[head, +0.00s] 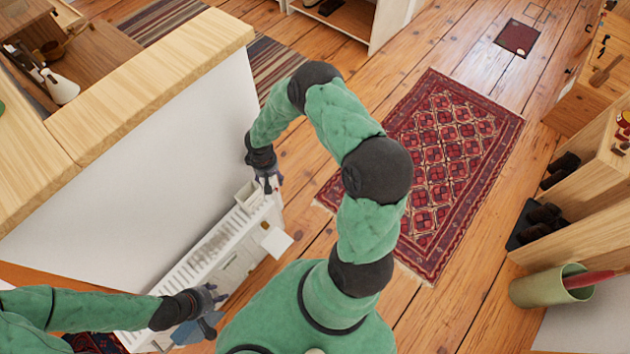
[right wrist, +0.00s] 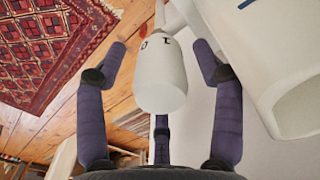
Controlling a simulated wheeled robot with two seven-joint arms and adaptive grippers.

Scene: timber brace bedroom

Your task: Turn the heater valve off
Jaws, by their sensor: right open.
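The white heater (head: 215,255) stands along the low white wall in the head view. The heater valve (right wrist: 163,80) is a white rounded knob with small dark marks in the right wrist view. My right gripper (head: 270,181) is at the heater's far end, and its fingers also show in the right wrist view (right wrist: 161,62). They are open, spread on both sides of the knob, with a gap visible on each side. In the head view the gripper hides the knob.
The low wall with a wooden top (head: 160,85) borders the heater on the left. A white box-like part (right wrist: 295,85) lies close right of the knob. A red patterned rug (head: 440,160) covers the floor. Shelves and a green bin (head: 545,288) stand at the right.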

